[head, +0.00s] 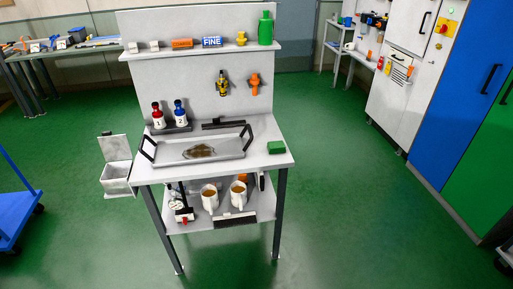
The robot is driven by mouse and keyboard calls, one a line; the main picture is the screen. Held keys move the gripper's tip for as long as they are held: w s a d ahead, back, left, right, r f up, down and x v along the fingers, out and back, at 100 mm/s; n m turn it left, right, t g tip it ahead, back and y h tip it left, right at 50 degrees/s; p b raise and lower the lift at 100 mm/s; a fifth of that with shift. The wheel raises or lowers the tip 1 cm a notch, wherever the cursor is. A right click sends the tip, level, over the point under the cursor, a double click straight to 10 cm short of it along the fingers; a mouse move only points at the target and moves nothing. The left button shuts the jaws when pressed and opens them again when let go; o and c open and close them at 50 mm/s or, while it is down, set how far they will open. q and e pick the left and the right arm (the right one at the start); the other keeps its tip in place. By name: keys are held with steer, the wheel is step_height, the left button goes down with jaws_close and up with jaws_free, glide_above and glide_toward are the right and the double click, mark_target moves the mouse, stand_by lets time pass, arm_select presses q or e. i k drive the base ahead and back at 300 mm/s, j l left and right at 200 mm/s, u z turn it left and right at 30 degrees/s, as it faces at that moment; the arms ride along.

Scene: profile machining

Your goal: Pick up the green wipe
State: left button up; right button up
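The green wipe (276,147) is a small green block-like pad. It lies flat on the right part of the grey workbench top (262,162), to the right of a metal tray. Nothing covers it. Neither of my grippers shows in the head view.
The metal tray (228,149) with black handles holds a brown patch. Two bottles (168,115) stand behind it. Two mugs (209,200) sit on the lower shelf. A grey bin (117,178) hangs at the left.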

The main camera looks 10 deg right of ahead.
mark_target(277, 146)
steer(key=i+l+u, duration=0.15)
steer(key=l+u, duration=0.3)
steer(key=l, duration=0.25)
steer(key=l+u, duration=0.45)
steer(key=l, duration=0.3)
